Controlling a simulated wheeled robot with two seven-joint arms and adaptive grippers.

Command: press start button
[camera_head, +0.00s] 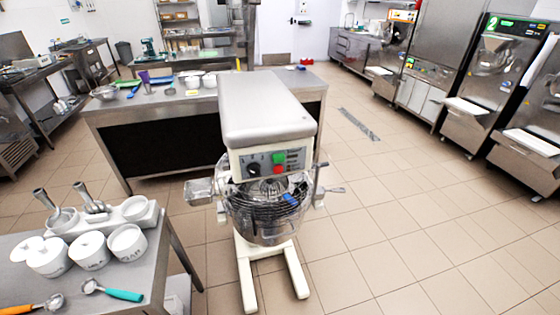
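A large floor-standing mixer (263,110) stands on the tiled floor near the middle of the head view. Its front panel carries a green button (279,158) with a red button (278,170) just below it. A dark dial (253,169) is to the left of the buttons. Below the panel is a metal bowl (266,220) with a wire guard. Which button is the start button is not readable from labels. Neither of my grippers shows in the head view.
A side table (158,262) at the lower left holds white tubs (127,243) and scoops (122,294). A long steel table (120,106) stands behind the mixer. Batch freezers (485,85) line the right wall. The floor right of the mixer (410,235) is clear.

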